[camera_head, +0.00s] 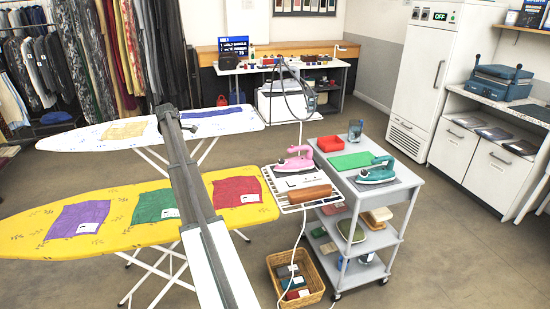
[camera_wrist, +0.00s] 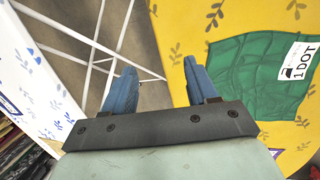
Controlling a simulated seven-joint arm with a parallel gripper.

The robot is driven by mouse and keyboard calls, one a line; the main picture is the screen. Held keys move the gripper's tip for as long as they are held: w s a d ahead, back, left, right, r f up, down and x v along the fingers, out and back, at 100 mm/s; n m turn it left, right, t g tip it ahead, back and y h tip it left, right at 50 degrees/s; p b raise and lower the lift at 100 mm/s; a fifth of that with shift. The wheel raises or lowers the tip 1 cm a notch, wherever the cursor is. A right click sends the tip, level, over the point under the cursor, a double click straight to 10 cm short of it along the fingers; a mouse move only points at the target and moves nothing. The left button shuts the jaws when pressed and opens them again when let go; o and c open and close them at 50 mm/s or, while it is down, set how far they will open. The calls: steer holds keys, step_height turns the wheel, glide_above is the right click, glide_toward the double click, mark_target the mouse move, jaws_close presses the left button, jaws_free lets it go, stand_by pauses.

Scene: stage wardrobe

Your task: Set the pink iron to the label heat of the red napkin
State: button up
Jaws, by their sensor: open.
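The pink iron (camera_head: 296,160) rests on a white rack at the end of the yellow ironing board, beside the grey cart. Its dial setting is too small to read. The red napkin (camera_head: 236,189) lies flat on the right part of the yellow board (camera_head: 120,195). It has a white label (camera_head: 250,198) at its lower edge, too small to read. My gripper (camera_wrist: 160,70) is open and empty in the wrist view, above the gap between the yellow and white boards, apart from the iron and the red napkin.
A green napkin (camera_head: 156,205) with a label reading "1 DOT" in the wrist view (camera_wrist: 296,66) and a purple napkin (camera_head: 78,219) share the yellow board. A teal iron (camera_head: 376,172) stands on the cart. A brown block (camera_head: 309,194) lies near the pink iron. The white board (camera_head: 85,137) stands behind.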

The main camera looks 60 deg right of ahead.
steer(key=s+d+r+g, duration=0.2)
steer(key=s+d+r, duration=0.1)
steer(key=s+d, duration=1.05)
steer(key=m+g, duration=0.1)
steer(key=g, duration=0.1)
glide_toward(281, 160)
steer(key=x, duration=0.8)
steer(key=c, duration=1.1)
